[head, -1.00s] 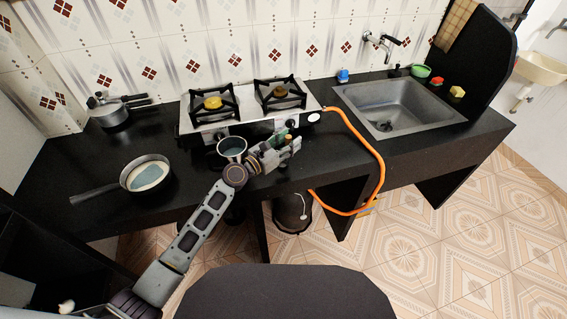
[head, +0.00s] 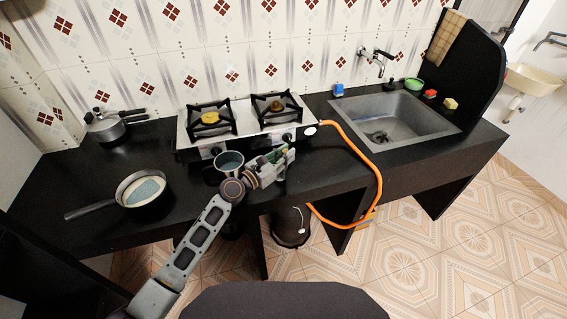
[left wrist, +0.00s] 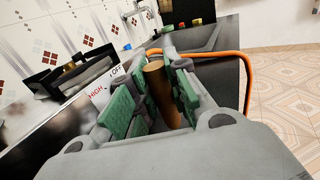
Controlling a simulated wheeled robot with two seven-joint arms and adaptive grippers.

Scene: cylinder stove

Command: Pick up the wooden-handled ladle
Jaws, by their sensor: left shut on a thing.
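The ladle's brown wooden handle (left wrist: 162,95) stands between the green finger pads in the left wrist view. My left gripper (left wrist: 155,90) is shut on this handle. In the head view, my left gripper (head: 277,163) is in front of the stove, at the counter's front edge. A small metal bowl (head: 229,163) is just left of it and appears to be the ladle's cup. The gripper hides where cup and handle join. My right gripper is not in view.
A two-burner stove (head: 245,128) is behind the gripper. An orange hose (head: 373,165) curves down at right, near the sink (head: 395,120). A frying pan (head: 142,189) and a lidded pot (head: 107,127) stand at left on the black counter (head: 85,172).

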